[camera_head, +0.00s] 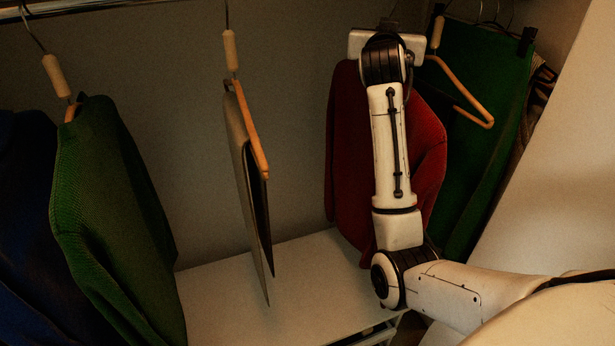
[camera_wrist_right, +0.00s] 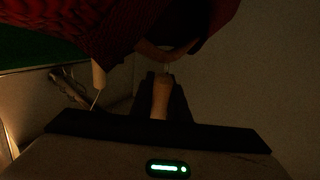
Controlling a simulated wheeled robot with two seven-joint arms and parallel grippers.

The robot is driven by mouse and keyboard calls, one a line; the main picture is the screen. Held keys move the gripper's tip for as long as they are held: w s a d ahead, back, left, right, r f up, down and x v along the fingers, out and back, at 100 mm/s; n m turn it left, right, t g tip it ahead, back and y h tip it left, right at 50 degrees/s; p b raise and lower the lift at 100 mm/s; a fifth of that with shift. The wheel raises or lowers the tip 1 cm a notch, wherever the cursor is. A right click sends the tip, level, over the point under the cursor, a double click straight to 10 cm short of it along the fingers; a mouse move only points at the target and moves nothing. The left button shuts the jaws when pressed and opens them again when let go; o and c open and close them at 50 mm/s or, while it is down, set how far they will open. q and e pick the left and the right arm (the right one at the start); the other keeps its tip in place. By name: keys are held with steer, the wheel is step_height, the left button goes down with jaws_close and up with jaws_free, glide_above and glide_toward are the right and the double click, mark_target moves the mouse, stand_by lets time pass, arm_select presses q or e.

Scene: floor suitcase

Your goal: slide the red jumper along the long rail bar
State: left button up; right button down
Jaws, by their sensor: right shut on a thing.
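The red jumper (camera_head: 345,150) hangs on the right side of the closet in the head view, partly hidden behind my right arm. In the right wrist view the jumper (camera_wrist_right: 85,30) fills the upper left, with part of its wooden hanger (camera_wrist_right: 165,52) below it. My right gripper (camera_wrist_right: 162,92) is shut on the pale wooden grip (camera_wrist_right: 161,98) of this hanger. In the head view the wrist hides the fingers and most of this hanger. The long rail bar (camera_head: 65,7) shows only at the top left. My left gripper is not in view.
A grey folded garment hangs on a wooden hanger (camera_head: 258,140) left of the jumper, with a gap between. Further left hang a green jumper (camera_head: 110,190) and a dark blue garment (camera_head: 20,220). Green cloth (camera_head: 480,130) hangs close on the right. A white shelf (camera_head: 230,300) lies below.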

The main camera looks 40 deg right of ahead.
steer(key=shift+s+d, duration=0.1)
steer(key=shift+d, duration=0.15)
